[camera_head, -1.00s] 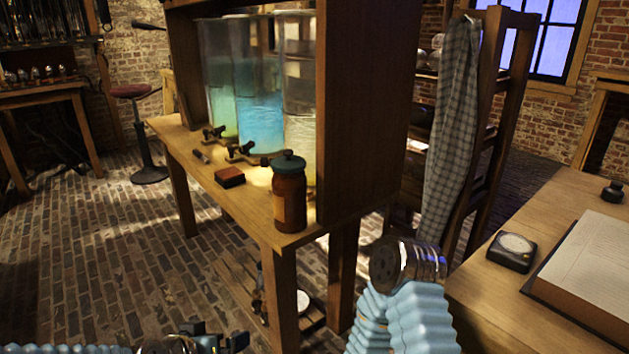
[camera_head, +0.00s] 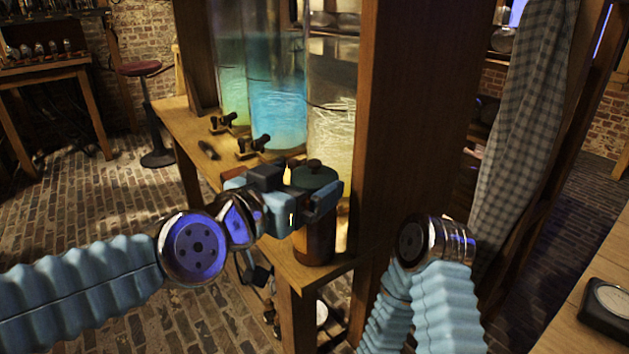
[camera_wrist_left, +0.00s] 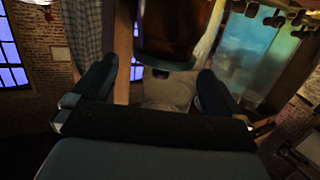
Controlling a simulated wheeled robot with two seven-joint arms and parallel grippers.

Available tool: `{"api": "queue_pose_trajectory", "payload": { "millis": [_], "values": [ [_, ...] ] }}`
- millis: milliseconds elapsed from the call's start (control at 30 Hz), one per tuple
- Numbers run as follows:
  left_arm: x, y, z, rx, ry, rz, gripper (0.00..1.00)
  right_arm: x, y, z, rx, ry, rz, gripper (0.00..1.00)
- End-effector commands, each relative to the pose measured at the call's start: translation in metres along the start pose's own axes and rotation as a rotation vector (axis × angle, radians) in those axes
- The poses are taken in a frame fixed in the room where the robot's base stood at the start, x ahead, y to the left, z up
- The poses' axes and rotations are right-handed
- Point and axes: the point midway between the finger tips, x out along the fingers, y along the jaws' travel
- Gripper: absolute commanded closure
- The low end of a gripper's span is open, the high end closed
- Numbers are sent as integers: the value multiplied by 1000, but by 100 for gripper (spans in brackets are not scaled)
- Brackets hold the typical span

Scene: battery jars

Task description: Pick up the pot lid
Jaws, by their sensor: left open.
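The pot lid (camera_head: 315,177), dark green with a small knob, sits on a brown jar (camera_head: 315,242) at the near corner of the wooden bench. My left gripper (camera_head: 308,196) is open at lid height, its fingers overlapping the lid and jar top in the head view. In the left wrist view the open fingers (camera_wrist_left: 155,85) lie either side of the space below the brown jar (camera_wrist_left: 180,25), which appears upside down.
Tall glass jars with blue and pale liquid (camera_head: 277,105) stand behind on the bench (camera_head: 180,125), with small taps (camera_head: 253,145) in front. A wooden upright panel (camera_head: 415,120) rises close right of the brown jar. A desk with a black dish (camera_head: 606,303) is at lower right.

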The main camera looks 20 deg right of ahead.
Motion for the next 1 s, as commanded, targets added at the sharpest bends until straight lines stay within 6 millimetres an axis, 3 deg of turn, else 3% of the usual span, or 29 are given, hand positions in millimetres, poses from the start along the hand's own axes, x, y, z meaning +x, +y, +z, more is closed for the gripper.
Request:
{"api": "queue_pose_trajectory", "payload": {
  "millis": [167, 300, 567, 867, 1000],
  "values": [
    [30, -5, 10, 0, -2, -1, 0, 14, 10, -2, 6, 7, 6, 57],
    [46, -4, 6, 0, -2, 0, 0, 11, 9, -3, 6, 7, 6, 57],
    [48, -4, 5, 0, 0, -1, 0, 11, 8, -3, 6, 7, 6, 57],
    [48, -4, 5, 0, -1, -1, 45, 11, 8, -2, 6, 7, 6, 57],
    [48, -4, 5, 0, -1, -1, 45, 11, 8, -2, 6, 7, 6, 57]
  ]
}}
